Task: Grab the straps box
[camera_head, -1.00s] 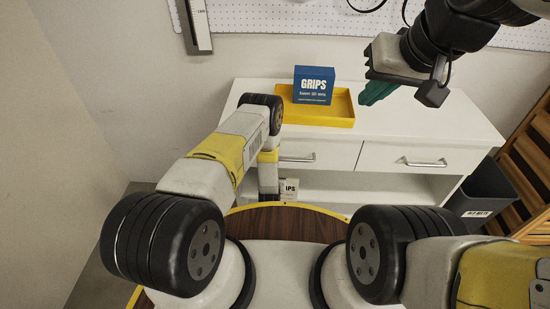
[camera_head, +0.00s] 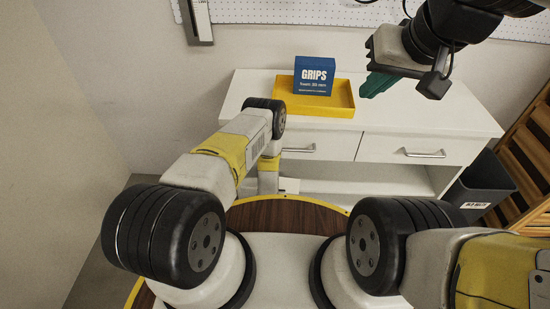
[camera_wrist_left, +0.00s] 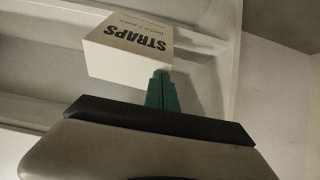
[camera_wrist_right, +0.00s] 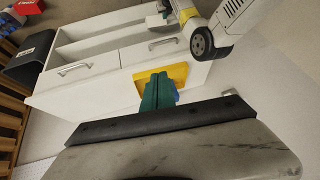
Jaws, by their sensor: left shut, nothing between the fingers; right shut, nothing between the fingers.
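The white straps box (camera_wrist_left: 132,48), with black STRAPS lettering, is in the left wrist view, on the cabinet's open lower shelf. My left gripper (camera_wrist_left: 161,78) is shut and empty, its green fingertips at the box's lower edge; I cannot tell whether they touch it.
A blue GRIPS box (camera_head: 314,75) stands in a yellow tray (camera_head: 343,98) on the white cabinet (camera_head: 440,112). Two drawers sit above the open shelf. A dark bin (camera_head: 480,186) and wooden slats (camera_head: 528,150) are at the right.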

